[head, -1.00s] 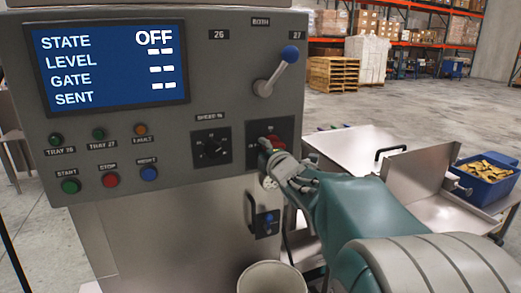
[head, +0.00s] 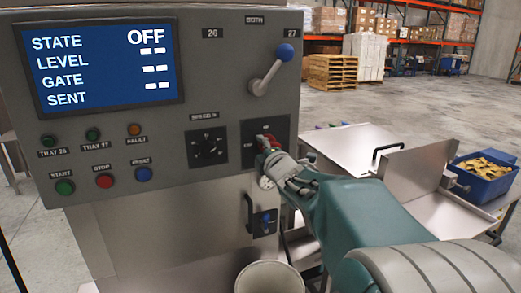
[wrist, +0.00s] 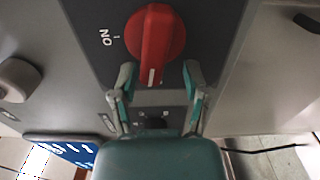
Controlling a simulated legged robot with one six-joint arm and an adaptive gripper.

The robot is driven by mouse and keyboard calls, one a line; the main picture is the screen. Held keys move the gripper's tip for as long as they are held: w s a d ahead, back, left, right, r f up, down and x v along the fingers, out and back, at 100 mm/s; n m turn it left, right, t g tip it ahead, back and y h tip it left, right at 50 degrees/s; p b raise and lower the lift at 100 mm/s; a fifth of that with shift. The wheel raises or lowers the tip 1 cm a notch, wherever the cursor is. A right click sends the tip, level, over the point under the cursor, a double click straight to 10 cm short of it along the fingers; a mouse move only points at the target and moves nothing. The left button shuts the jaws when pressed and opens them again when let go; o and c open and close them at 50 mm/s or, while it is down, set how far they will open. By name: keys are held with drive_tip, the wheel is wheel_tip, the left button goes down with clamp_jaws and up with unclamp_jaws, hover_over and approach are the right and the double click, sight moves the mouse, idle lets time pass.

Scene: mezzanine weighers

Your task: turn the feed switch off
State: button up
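The feed switch (wrist: 154,36) is a red rotary knob on a dark plate, with a raised bar handle whose white line points down in the wrist view. An "ON" label stands to its left there. My gripper (wrist: 159,82) is open, with one finger on each side of the handle's lower end and visible gaps between. In the head view my gripper (head: 270,158) is at the plate on the panel's lower right and hides most of the red knob. The display (head: 100,66) reads STATE OFF, with dashes on the other lines.
The grey panel (head: 225,75) also holds a blue-balled lever (head: 270,70), a speed dial (head: 207,147) and several push buttons at left. A small latch (head: 264,222) and a round bin (head: 268,277) sit below. A steel tray and a blue crate (head: 484,178) stand right.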

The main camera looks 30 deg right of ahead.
drive_tip(key=s+a, duration=0.2)
drive_tip(key=s, duration=0.9)
drive_tip(key=shift+s, duration=0.2)
drive_tip(key=shift+d, duration=0.1)
